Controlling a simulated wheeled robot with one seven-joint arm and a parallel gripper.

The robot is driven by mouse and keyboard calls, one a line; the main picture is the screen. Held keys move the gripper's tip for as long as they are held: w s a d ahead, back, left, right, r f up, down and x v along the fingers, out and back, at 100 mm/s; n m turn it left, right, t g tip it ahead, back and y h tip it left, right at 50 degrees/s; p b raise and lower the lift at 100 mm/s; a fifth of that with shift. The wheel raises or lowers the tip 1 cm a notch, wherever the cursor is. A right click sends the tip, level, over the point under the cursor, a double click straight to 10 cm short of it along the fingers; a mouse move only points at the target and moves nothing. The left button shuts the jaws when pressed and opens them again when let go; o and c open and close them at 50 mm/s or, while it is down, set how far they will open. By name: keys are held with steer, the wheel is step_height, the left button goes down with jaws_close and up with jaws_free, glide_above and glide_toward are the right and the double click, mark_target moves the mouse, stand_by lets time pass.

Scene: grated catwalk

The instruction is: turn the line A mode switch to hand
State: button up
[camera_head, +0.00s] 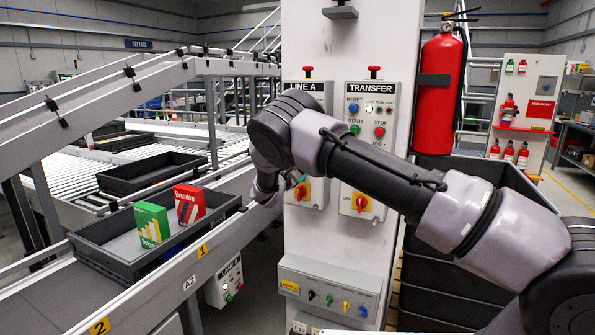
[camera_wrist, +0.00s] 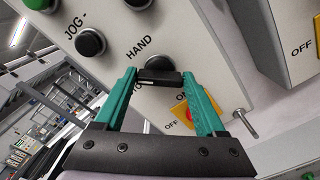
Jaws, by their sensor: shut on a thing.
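The line A panel (camera_head: 308,90) is a light grey box on the left of the white pillar; my arm covers its middle in the head view. In the wrist view the mode switch (camera_wrist: 158,64) is a black round knob with a black grip bar. The word HAND stands above it, and a partly hidden label ending in "TO" lies below left. My gripper (camera_wrist: 160,77) has teal fingers, one on each side of the bar, shut on it. Which label the knob points to cannot be told. In the head view the fingers are mostly hidden behind my wrist.
A red-yellow OFF switch (camera_wrist: 182,110) sits just below the knob, behind my right finger. A black JOG button (camera_wrist: 91,42) is at left. The TRANSFER panel (camera_head: 372,100) is right of line A. A conveyor with a grey tray (camera_head: 120,268) holding two boxes stands at left.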

steer(key=m, duration=0.8)
steer(key=shift+f+m, duration=0.25)
steer(key=shift+m, duration=0.15)
steer(key=shift+s, duration=0.1)
steer(key=o, duration=1.3)
steer(key=v, duration=1)
steer(key=shift+s+a, duration=0.1)
steer(key=shift+s, duration=0.25)
